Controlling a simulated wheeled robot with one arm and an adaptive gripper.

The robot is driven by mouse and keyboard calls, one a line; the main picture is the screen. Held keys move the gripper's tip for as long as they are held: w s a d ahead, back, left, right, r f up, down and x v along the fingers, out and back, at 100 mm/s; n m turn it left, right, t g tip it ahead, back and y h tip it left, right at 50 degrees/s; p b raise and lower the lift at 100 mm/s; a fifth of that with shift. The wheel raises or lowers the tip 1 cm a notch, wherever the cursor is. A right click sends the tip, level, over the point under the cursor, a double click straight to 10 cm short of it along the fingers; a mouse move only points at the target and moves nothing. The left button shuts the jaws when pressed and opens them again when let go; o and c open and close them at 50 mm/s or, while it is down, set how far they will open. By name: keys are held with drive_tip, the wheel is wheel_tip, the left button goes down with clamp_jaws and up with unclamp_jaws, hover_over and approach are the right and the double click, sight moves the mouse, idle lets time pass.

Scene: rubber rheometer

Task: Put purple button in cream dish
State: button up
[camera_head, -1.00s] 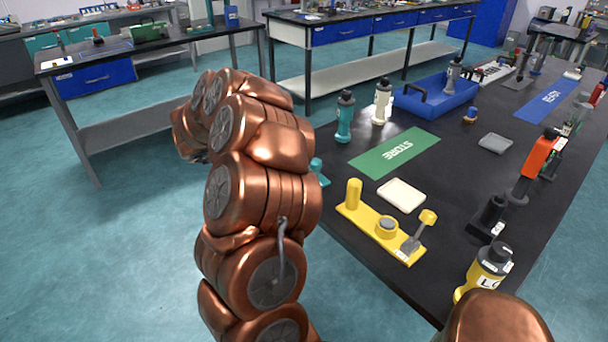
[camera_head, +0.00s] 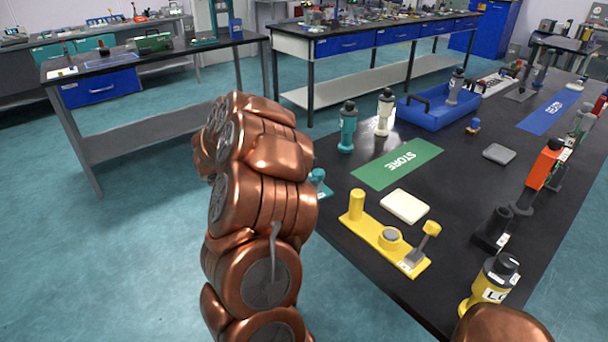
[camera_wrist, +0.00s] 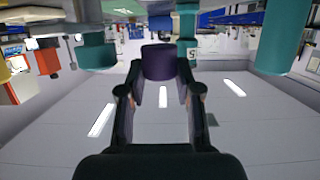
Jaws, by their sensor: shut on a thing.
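In the wrist view my gripper (camera_wrist: 160,85) is shut on the purple button (camera_wrist: 158,62), a small dark purple piece held between the two fingertips. The gripper and the button do not show in the head view, where my copper arm hides part of the left of the table. The cream dish (camera_head: 405,207) is a flat, pale, rounded square on the black table, just behind the yellow fixture. It looks empty.
The yellow fixture (camera_head: 375,234) with posts stands in front of the dish. The green STORE mat (camera_head: 397,163) lies behind it. A teal bottle (camera_head: 347,128), a cream bottle (camera_head: 384,112) and a blue tray (camera_head: 437,113) stand farther back. A grey dish (camera_head: 499,153) lies to the right.

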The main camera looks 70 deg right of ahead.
wheel_tip(320, 180, down, 4)
drive_tip(key=shift+r, duration=0.1)
drive_tip(key=shift+f+p, duration=0.45)
drive_tip(key=shift+f, duration=0.05)
drive_tip(key=o, duration=1)
drive_tip(key=shift+f, duration=0.15)
drive_tip(key=shift+f+b, duration=0.15)
drive_tip(key=shift+b, duration=0.35)
drive_tip(key=shift+f+b+v, duration=0.15)
drive_tip(key=shift+v, duration=1.8)
drive_tip(key=shift+f+b+v, duration=0.15)
drive_tip(key=shift+v, duration=1.8)
drive_tip(key=shift+a, duration=0.1)
